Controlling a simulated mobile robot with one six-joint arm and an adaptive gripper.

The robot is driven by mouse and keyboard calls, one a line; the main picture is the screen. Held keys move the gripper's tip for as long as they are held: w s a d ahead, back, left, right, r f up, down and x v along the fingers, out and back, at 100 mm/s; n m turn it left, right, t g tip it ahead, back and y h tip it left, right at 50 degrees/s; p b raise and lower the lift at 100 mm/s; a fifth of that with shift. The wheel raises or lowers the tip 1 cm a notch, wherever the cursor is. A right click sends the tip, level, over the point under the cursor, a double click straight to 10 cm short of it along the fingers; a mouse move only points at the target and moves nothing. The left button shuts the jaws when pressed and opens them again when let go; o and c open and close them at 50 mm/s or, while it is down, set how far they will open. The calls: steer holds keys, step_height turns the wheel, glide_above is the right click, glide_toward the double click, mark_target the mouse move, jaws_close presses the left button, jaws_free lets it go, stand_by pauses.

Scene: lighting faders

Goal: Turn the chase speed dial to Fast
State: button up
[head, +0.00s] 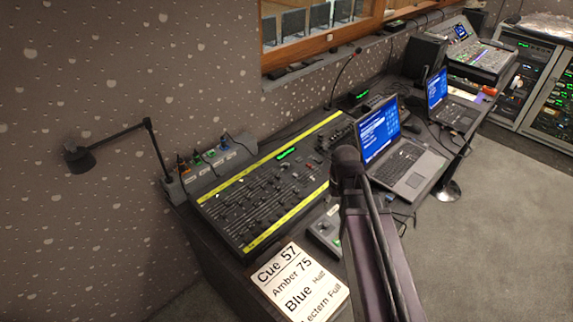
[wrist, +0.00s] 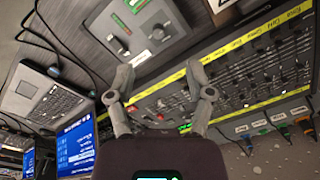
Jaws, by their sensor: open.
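In the head view the box (head: 324,230) is partly hidden behind my arm. My gripper (wrist: 158,71) is open and empty, its two fingers spread below the dial in the wrist view, apart from it. In the head view the fingers cannot be made out.
A fader desk (head: 262,190) with yellow label strips is left of the box. A printed cue card (head: 296,283) lies at the desk's front. An open laptop (head: 409,165) stands to the right. A microphone (head: 357,51) and a lamp (head: 80,157) stick up behind.

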mark_target(286, 164)
steer(key=w+a+n+y+b, duration=0.1)
steer(key=w+a+n, duration=0.2)
steer(key=w, duration=0.7)
steer(key=w+a+f+n+t+y+b, duration=0.1)
steer(key=w+a+n, duration=0.2)
steer(key=w, duration=0.8)
steer(key=w+a+n+y+b, duration=0.1)
steer(key=w+a+n, duration=0.3)
steer(key=w, duration=0.7)
steer(key=shift+w+f+t+y, duration=0.2)
steer(key=shift+f+t+y, duration=0.2)
steer(key=shift+a+f, duration=0.1)
steer(key=shift+f, duration=0.05)
steer(key=b+x, duration=1.3)
steer(key=shift+f, duration=0.3)
jaws_close()
